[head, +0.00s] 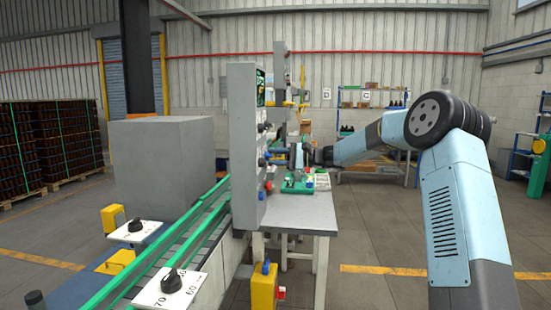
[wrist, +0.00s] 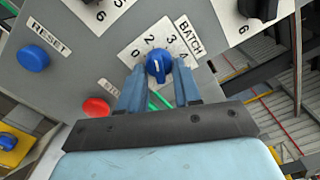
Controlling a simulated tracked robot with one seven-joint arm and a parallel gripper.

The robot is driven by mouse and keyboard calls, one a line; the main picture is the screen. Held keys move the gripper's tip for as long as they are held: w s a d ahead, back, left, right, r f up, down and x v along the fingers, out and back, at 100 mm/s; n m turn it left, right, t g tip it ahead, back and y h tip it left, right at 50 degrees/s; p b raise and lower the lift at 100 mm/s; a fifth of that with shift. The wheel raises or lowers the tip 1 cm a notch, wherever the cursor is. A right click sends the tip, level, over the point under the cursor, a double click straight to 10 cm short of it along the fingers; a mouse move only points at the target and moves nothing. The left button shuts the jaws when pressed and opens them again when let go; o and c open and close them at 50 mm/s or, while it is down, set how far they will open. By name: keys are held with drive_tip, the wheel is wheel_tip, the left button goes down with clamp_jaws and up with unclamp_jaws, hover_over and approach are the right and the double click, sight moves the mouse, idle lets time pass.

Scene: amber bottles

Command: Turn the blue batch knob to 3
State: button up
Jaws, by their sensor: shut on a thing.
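The blue batch knob (wrist: 157,63) sits on a white dial plate (wrist: 133,55) marked BATCH, with 0, 2, 3 and 4 readable around it. My gripper (wrist: 159,73) is shut on the blue knob, one blue-grey finger on each side of it. Which number the knob points to is too small to tell. In the head view my gripper (head: 301,155) is at the right side of the upright grey panel (head: 243,150), seen nearly edge-on. The knob cannot be made out for sure there.
On the panel in the wrist view are a blue RESET button (wrist: 33,57), a red button (wrist: 96,107) and black knobs (wrist: 262,8) near the top. In the head view, a conveyor with green rails (head: 160,255) runs beside the panel, and a table (head: 300,212) stands behind it.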

drive_tip(key=shift+s+f+m, duration=0.1)
drive_tip(key=shift+f+m, duration=0.1)
drive_tip(key=shift+m, duration=1.65)
drive_tip(key=shift+s+f+m, duration=0.1)
drive_tip(key=shift+f+m, duration=0.1)
drive_tip(key=shift+m, duration=1.65)
drive_tip(key=o, duration=1)
drive_tip(key=shift+r, duration=0.15)
drive_tip(key=d, duration=0.4)
drive_tip(key=s+d, duration=0.1)
drive_tip(key=d, duration=0.4)
drive_tip(key=s+d, duration=0.1)
drive_tip(key=d, duration=0.3)
drive_tip(key=shift+s+d, duration=0.25)
